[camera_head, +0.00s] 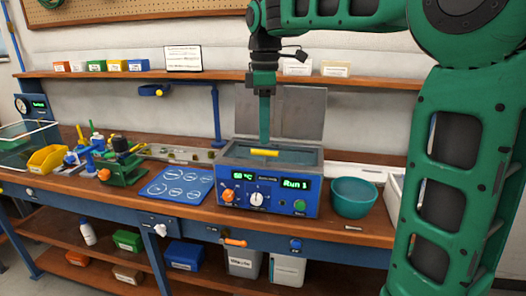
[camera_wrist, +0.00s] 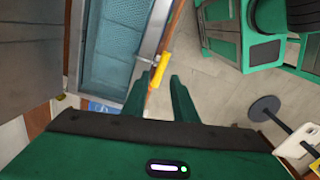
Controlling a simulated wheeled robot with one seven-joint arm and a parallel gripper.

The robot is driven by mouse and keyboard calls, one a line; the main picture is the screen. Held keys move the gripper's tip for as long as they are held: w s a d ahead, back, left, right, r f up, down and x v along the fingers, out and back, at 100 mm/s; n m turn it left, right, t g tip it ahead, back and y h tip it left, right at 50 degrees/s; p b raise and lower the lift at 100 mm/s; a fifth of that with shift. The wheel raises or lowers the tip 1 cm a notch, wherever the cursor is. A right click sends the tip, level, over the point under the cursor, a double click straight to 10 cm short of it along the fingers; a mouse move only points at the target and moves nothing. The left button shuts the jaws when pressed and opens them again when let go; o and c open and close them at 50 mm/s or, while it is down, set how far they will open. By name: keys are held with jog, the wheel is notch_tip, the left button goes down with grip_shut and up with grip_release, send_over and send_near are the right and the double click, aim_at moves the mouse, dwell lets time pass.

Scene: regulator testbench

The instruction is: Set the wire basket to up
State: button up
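The wire basket (camera_wrist: 108,45) is a bluish mesh tray that sits low inside the blue bath unit (camera_head: 255,192). Its yellow handle (camera_head: 265,152) shows at the bath's top opening, and also in the wrist view between and just beyond my fingertips. The bath's grey lid (camera_head: 303,112) stands open behind it. My gripper (camera_head: 264,142) points down over the bath, its tips close to the handle. In the wrist view my gripper (camera_wrist: 160,80) has its two green fingers apart, with a gap on both sides of the handle. Contact with the handle cannot be made out.
A teal bowl (camera_head: 353,197) stands right of the bath. A blue mat with circles (camera_head: 178,184) and a green vise-like tool (camera_head: 122,165) are to the left. A shelf (camera_head: 220,75) with small boxes runs along the wall behind my arm.

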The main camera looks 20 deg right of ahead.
jog(key=shift+f, duration=3.05)
